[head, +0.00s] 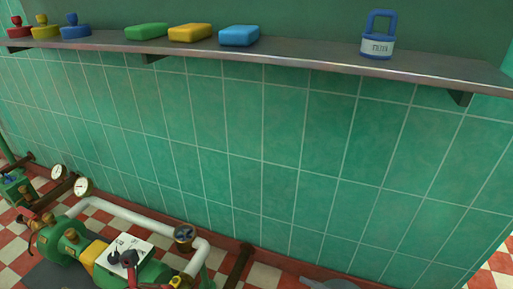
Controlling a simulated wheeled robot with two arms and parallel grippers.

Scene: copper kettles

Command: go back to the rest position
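Neither of my grippers shows in the head view, so I cannot see where they are or what they hold. No part of my arms can be made out for sure.
A metal shelf (290,54) on a green tiled wall holds small red (19,31), yellow (45,31) and blue (75,31) knobbed things, green (147,31), yellow (190,33) and blue (239,36) blocks, and a labelled blue-handled object (378,45). Green machinery (70,241) and a white pipe (135,216) stand below.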

